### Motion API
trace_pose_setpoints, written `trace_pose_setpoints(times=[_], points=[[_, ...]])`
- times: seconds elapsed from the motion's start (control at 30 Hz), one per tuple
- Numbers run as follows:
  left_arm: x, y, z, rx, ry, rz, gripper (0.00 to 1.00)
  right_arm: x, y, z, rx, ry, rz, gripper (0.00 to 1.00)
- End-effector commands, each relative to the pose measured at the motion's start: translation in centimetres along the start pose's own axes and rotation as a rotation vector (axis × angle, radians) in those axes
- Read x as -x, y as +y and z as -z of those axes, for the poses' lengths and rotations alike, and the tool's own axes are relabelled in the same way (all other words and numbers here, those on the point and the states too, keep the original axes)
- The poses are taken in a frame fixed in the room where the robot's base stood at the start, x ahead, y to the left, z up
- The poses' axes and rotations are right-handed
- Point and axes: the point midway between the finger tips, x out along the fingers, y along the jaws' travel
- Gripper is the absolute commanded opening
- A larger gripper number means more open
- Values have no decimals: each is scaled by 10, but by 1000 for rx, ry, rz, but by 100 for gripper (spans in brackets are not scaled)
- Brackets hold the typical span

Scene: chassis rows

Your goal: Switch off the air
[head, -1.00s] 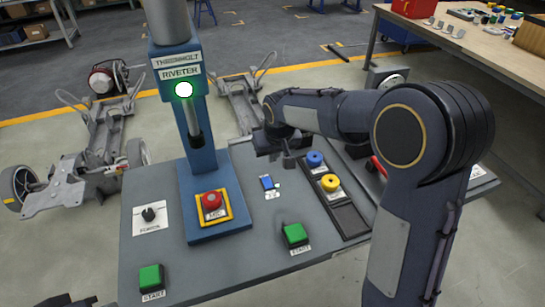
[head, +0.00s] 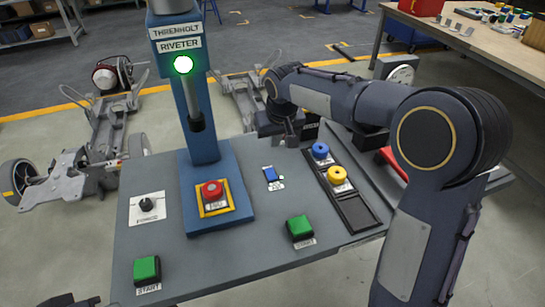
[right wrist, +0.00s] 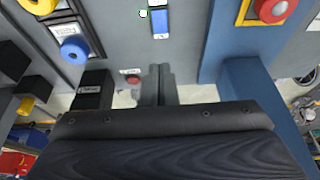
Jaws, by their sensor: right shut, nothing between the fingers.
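The grey console (head: 250,262) carries several controls. A small blue rocker switch (head: 270,175) sits on a white label near its middle; it also shows in the right wrist view (right wrist: 160,24). A blue round knob (head: 320,150) and a yellow round knob (head: 338,175) sit on a dark strip to its right. A red lever (head: 393,160) is partly hidden behind my right arm. I cannot read which control is marked air. My right gripper (head: 291,139) is shut and empty, above the console's far side beyond the rocker. A dark part at the bottom left may be my left gripper (head: 74,301).
The blue riveter column (head: 200,140) stands on the console with its green lamp (head: 183,64) lit. A red stop button (head: 212,190), a black rotary knob (head: 146,204) and green start buttons (head: 147,268) (head: 299,227) surround it. A gauge (head: 400,74) stands behind my right arm.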

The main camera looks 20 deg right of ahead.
Motion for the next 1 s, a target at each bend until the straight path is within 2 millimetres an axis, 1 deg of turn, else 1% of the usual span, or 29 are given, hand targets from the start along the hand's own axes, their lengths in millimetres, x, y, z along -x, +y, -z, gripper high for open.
trace_pose_setpoints(times=[0.17,0.4,0.5,0.6,0.8,1.0], points=[[-1,0,0,0,0,0,0,-27,0,-2,0,-7,-2,0],[-1,0,-1,0,0,0,0,-80,1,-2,-1,-7,-2,0],[-1,0,0,0,0,0,0,-99,0,-2,-1,-6,-1,0],[0,0,0,0,0,0,0,-114,0,-5,-1,-5,-1,0],[0,0,0,0,0,0,0,-132,0,-9,0,-2,0,0],[0,0,0,0,0,0,0,-136,0,-9,0,-1,0,0]])
